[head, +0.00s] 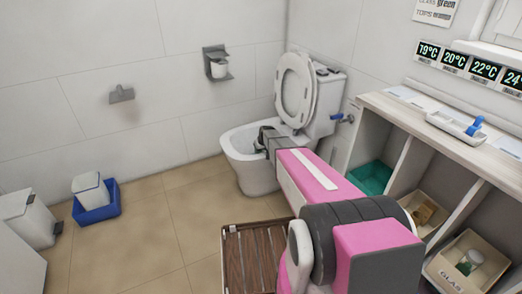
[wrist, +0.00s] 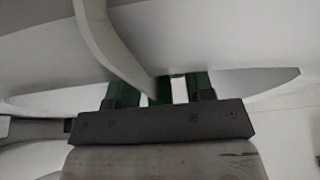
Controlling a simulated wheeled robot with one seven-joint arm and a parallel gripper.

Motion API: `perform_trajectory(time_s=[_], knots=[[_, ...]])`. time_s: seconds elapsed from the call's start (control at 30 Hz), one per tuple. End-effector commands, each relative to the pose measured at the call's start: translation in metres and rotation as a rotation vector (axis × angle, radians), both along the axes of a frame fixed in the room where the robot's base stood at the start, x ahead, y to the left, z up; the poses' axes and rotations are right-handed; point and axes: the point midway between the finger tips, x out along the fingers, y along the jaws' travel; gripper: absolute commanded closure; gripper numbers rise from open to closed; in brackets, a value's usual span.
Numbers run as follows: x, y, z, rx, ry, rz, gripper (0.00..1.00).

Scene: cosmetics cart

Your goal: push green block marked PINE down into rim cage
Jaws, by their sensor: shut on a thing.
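In the wrist view my gripper (wrist: 160,92) is shut on a dark green block (wrist: 160,90), of which only a small part shows between the fingers. Its PINE marking cannot be read. A curved pale strip (wrist: 105,40) crosses in front of the block and seems to touch or overlap it. It may be part of the rim cage, but I cannot tell. The cage cannot be clearly made out in the head view.
The toilet (head: 255,178) has its lid raised. A blue tub (head: 97,214) and a white bin (head: 30,216) are at the left. The tiled floor between is clear.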

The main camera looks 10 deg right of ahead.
Motion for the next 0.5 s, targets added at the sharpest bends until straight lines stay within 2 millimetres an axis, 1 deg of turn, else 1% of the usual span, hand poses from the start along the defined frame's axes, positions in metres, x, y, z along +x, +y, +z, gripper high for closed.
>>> perform_trajectory(time_s=[0.1,0.13,0.17,0.2,0.5], knots=[[0.0002,0.0001,-0.0028,0.000,0.000,0.000,0.75],[0.0000,0.0000,-0.0027,0.000,0.000,0.000,0.45],[0.0000,0.0000,-0.0026,0.000,0.000,0.000,0.35],[0.0000,-0.0001,-0.0026,0.000,0.000,0.000,0.22],[-0.0012,0.0002,-0.0024,0.000,0.002,0.001,0.22]])
